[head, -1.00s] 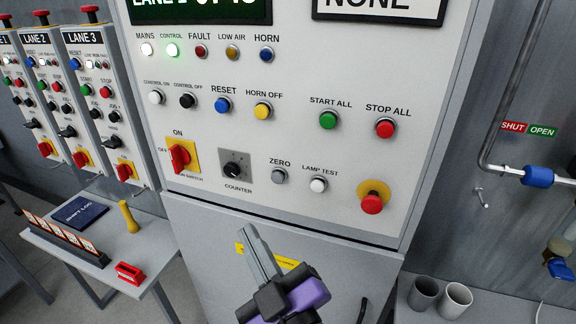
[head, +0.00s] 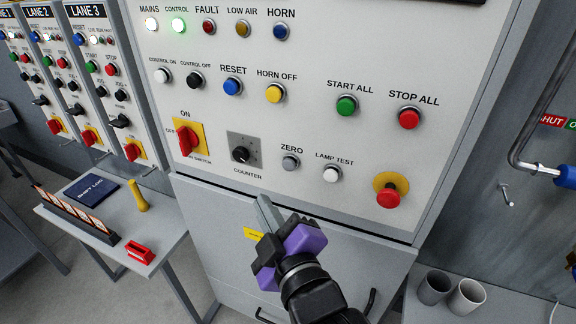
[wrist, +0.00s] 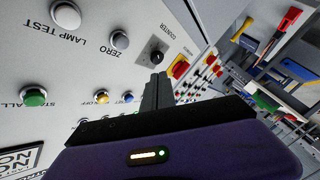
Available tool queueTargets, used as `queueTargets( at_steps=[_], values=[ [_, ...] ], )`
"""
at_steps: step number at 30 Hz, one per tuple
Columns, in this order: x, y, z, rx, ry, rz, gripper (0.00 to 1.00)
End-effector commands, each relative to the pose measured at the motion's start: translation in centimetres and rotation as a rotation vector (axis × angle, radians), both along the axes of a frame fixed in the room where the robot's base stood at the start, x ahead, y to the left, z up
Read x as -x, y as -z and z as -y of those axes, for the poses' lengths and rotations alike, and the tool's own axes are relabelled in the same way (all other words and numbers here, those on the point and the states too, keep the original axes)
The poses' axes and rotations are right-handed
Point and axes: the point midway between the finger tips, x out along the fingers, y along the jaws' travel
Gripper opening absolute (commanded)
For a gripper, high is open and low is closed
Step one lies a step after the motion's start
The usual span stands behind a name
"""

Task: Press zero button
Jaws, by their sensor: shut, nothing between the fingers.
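The zero button (head: 290,162) is a grey round button under the label ZERO on the white control panel (head: 320,120). It sits between the counter knob (head: 241,154) and the white lamp test button (head: 331,173). In the wrist view the zero button (wrist: 119,40) shows upper left of my fingers, apart from them. My gripper (head: 264,204) is shut and empty, its fingertips below and left of the zero button in the head view. In the wrist view my gripper (wrist: 157,80) has its tips near the counter knob.
A red emergency stop (head: 389,196) on a yellow base sits right of lamp test. The red and yellow switch (head: 188,140) is at left. Reset (head: 232,87) and horn off (head: 274,93) are above. A small table (head: 100,235) stands left; two cups (head: 450,290) stand at lower right.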

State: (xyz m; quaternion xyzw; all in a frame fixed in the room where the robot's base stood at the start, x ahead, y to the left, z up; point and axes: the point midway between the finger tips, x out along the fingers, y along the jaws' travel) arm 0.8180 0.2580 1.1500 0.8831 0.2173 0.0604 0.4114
Motion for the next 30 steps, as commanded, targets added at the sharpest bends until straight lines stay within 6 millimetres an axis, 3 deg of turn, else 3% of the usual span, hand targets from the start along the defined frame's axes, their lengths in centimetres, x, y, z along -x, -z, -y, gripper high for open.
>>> queueTargets(
  at_steps=[15,21,30],
  values=[
    [-6.1,0.0,2.3,-0.002,0.003,-0.001,0.0],
    [-7.3,0.0,2.7,-0.001,0.001,0.0,0.0],
    [-7.5,0.0,2.8,-0.001,0.0,0.001,0.0]
  ],
)
